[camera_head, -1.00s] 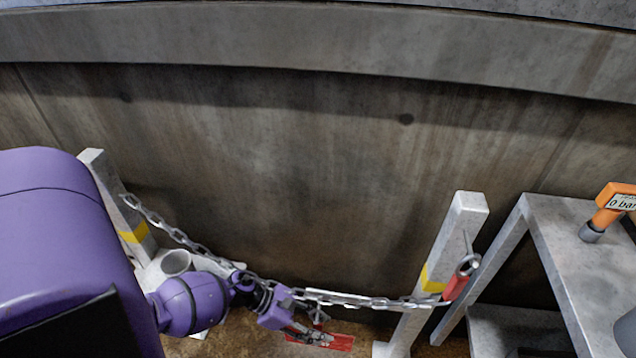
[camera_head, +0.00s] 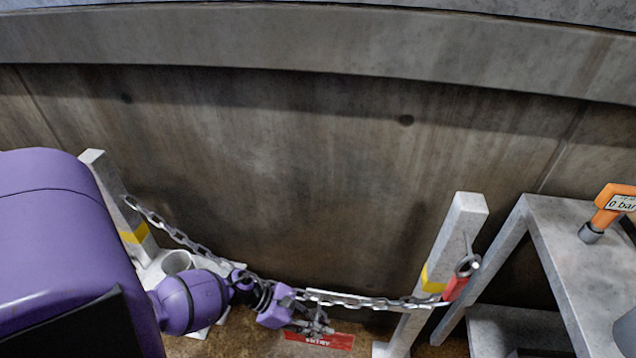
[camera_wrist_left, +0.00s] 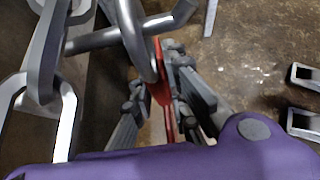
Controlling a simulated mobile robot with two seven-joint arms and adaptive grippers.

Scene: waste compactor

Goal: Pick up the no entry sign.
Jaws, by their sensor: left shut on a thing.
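The no entry sign (camera_head: 322,341) is a red plate with white lettering, low in the head view, under the sagging chain (camera_head: 370,301). My left gripper (camera_head: 322,326) is at the sign's upper edge, just below the chain. In the left wrist view the sign shows as a thin red strip (camera_wrist_left: 162,88), edge-on between the fingers. The left gripper (camera_wrist_left: 160,100) is shut on it. Chain links pass close in front of the fingertips there. Part of the sign is hidden by my gripper. My right gripper is in no view.
The chain hangs between a left post (camera_head: 110,190) and a right post (camera_head: 455,235), both grey with yellow bands. A red-handled hook (camera_head: 456,287) hangs at the right post. A grey metal table (camera_head: 565,235) with an orange gauge (camera_head: 612,203) stands at right. A concrete wall (camera_head: 300,180) lies behind.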

